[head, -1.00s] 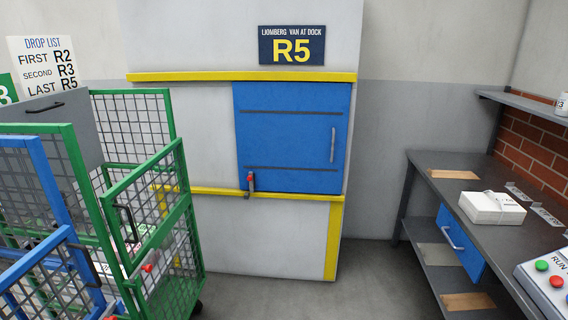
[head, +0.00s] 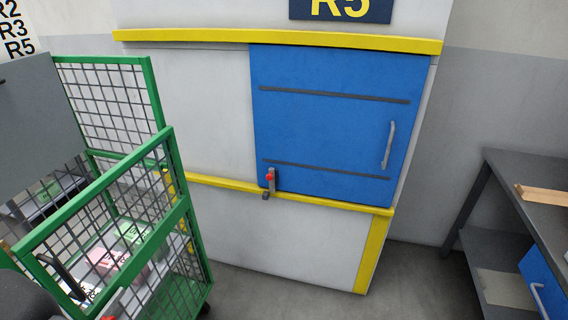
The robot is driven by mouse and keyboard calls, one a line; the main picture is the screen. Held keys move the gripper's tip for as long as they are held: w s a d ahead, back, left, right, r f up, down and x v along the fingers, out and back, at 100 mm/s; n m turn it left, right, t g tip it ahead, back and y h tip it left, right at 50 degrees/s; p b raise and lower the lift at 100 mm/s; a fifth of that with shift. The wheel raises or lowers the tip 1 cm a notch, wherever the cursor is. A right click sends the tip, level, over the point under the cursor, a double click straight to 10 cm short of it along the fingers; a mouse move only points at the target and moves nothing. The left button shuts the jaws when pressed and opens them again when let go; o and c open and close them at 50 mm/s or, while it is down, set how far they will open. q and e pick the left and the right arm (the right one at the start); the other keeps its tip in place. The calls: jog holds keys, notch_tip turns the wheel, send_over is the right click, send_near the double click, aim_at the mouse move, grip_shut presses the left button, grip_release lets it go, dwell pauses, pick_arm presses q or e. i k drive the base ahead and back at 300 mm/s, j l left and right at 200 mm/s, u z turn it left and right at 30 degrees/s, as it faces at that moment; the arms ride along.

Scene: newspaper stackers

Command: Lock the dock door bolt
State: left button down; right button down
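The blue dock door (head: 327,124) is closed flat in the white wall unit, between two yellow rails. It has a grey vertical handle (head: 389,145) on its right side and two dark horizontal strips. The bolt (head: 270,181) is a small grey piece with a red knob at the door's lower left corner, by the lower yellow rail. From here I cannot tell whether the bolt is engaged. Neither of my grippers shows in the head view.
A green mesh cart (head: 150,190) with bundles inside stands at the left, close in front of the wall unit. A dark workbench (head: 536,185) with a blue drawer stands at the right. The floor (head: 300,295) between them is clear.

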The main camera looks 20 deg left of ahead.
aim_at(271, 176)
jog(key=i+j+z, duration=0.3)
jog(key=i+j, duration=0.4)
jog(key=i, duration=0.1)
